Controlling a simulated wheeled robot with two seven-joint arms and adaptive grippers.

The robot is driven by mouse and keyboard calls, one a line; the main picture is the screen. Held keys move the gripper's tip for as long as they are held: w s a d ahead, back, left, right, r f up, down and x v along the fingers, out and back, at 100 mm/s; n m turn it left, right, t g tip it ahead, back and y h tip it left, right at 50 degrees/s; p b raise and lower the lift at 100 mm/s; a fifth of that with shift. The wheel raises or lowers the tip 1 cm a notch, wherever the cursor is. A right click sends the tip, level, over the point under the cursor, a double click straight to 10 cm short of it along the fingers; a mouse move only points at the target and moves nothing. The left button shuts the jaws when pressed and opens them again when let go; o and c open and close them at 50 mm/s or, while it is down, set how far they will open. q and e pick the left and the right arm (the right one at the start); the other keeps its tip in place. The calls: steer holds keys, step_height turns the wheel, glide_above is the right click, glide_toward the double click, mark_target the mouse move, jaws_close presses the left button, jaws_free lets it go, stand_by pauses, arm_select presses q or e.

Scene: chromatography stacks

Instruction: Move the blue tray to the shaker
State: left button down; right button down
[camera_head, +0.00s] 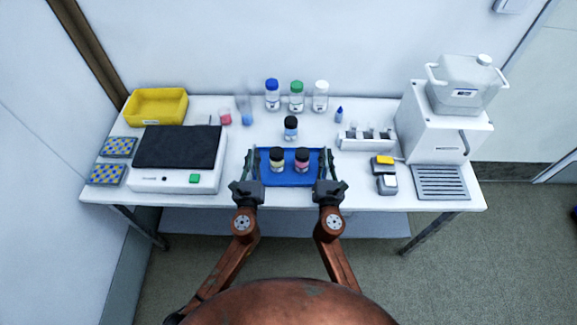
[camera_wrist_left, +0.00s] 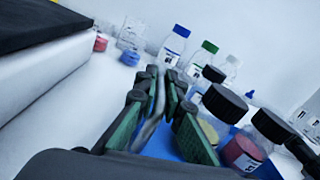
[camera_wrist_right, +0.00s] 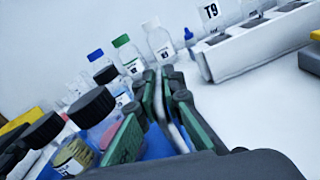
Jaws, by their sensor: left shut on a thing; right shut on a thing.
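In the wrist views the green-padded fingers of the left gripper (camera_wrist_left: 157,110) and the right gripper (camera_wrist_right: 165,110) close on the tray's edges. I cannot tell whether the tray touches the table. The shaker (camera_head: 178,148), white with a black top, stands left of the tray.
A small dark-capped bottle (camera_head: 291,130) stands just behind the tray, with several taller capped bottles further back. A yellow bin (camera_head: 156,107) is behind the shaker. A white rack (camera_head: 366,140) and a boxy machine (camera_head: 440,130) are to the right. The shaker's black top is clear.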

arm_select(q)
steer(key=shift+r, duration=0.2)
arm_select(e)
steer(key=shift+r, duration=0.2)
